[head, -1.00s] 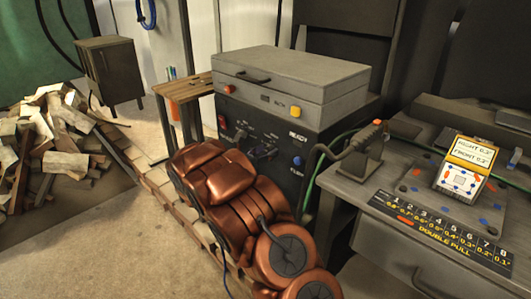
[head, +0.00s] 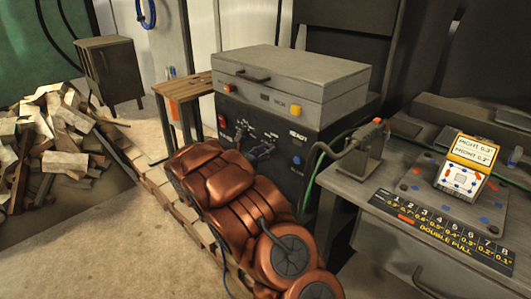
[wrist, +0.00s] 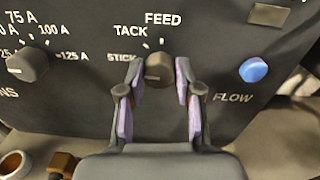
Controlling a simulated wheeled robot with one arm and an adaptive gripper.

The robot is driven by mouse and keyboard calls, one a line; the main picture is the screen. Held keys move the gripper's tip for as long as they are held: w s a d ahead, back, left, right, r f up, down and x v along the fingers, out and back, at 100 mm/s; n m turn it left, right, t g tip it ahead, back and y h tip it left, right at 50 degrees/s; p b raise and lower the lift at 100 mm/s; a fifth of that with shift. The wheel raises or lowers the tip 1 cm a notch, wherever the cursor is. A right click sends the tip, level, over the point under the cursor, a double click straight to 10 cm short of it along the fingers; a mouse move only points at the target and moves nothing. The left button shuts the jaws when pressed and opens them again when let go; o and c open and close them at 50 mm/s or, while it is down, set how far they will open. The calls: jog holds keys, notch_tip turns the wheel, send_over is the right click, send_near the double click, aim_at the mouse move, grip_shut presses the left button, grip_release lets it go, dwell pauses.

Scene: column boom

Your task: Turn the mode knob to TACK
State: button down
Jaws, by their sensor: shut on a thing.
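The mode knob (wrist: 158,70) is a dark brownish knob on the dark panel of the machine (head: 240,108). STICK, TACK and FEED are printed around its upper left and top, with short white ticks. Which label the knob points at is hard to tell. My gripper (wrist: 159,72) has its two purple-padded fingers on either side of the knob, shut on it. In the head view my gripper (head: 262,150) is small and dark against the panel and hides the knob.
A dial marked in amps (wrist: 28,63) is left of the mode knob, and a blue FLOW button (wrist: 253,70) is to the right. A torch on a bent holder (head: 352,140) stands on the bench close to the panel's right. A wood pile (head: 60,150) lies far left.

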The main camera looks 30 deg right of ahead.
jog(key=m+b, duration=0.7)
jog(key=m, duration=0.1)
jog(key=shift+f, duration=0.15)
dwell(0.4)
jog(key=c, duration=0.8)
grip_release()
jog(key=shift+o, duration=0.2)
